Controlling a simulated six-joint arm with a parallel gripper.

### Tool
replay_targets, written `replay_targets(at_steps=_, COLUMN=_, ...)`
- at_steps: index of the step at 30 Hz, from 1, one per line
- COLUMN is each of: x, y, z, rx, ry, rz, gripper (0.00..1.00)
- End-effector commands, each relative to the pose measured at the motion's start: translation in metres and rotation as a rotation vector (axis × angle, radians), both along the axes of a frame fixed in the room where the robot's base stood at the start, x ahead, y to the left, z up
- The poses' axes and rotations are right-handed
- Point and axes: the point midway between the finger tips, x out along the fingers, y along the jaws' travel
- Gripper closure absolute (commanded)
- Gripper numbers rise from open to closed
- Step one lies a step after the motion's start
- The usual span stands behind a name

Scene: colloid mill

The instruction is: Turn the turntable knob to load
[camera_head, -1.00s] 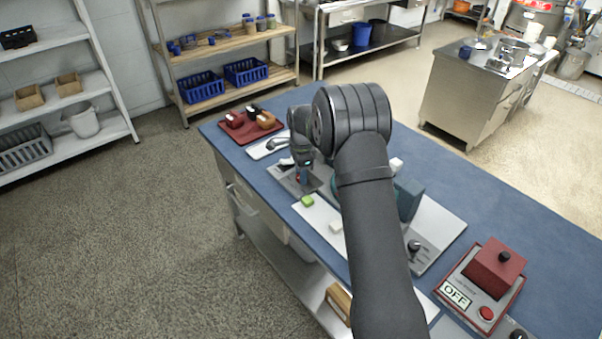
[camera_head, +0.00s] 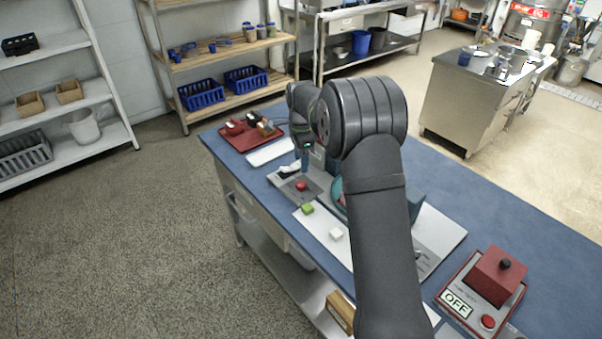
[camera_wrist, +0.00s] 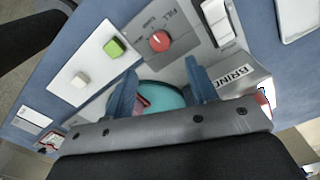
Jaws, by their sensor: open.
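A red round knob (camera_wrist: 160,41) sits on a grey plate (camera_wrist: 183,62) with printed lettering, one word of which seems to read FILL. The knob also shows in the head view (camera_head: 301,186). I cannot tell if this is the turntable knob. My gripper (camera_wrist: 162,88) is open and empty, its two blue fingers apart. In the head view my gripper (camera_head: 305,160) is above the grey plate, apart from the knob. A teal round part (camera_wrist: 160,96) with something red on it lies beyond the fingers and is partly hidden by them.
A green block (camera_wrist: 114,47) and a white block (camera_wrist: 81,79) are on a white strip. A white rocker-like part (camera_wrist: 217,20) is beside the plate. In the head view, a red tray (camera_head: 262,136) is at the far end and a red OFF box (camera_head: 490,282) at the near right.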

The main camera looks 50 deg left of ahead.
Motion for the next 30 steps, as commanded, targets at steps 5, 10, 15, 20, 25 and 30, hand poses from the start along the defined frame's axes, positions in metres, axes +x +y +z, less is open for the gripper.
replay_targets(at_steps=5, x=0.0, y=0.001, z=0.043, rx=0.004, ry=-0.002, rz=0.0, gripper=0.48)
replay_targets(at_steps=10, x=0.0, y=0.001, z=0.069, rx=0.003, ry=-0.001, rz=0.0, gripper=0.48)
replay_targets(at_steps=15, x=0.0, y=0.0, z=0.081, rx=0.001, ry=0.0, rz=0.0, gripper=0.48)
replay_targets(at_steps=20, x=0.0, y=0.0, z=0.082, rx=0.0, ry=0.0, rz=0.0, gripper=0.48)
replay_targets(at_steps=25, x=0.0, y=0.0, z=0.082, rx=0.0, ry=0.0, rz=0.0, gripper=0.48)
replay_targets(at_steps=30, x=0.0, y=0.0, z=0.073, rx=-0.002, ry=0.001, rz=0.0, gripper=0.48)
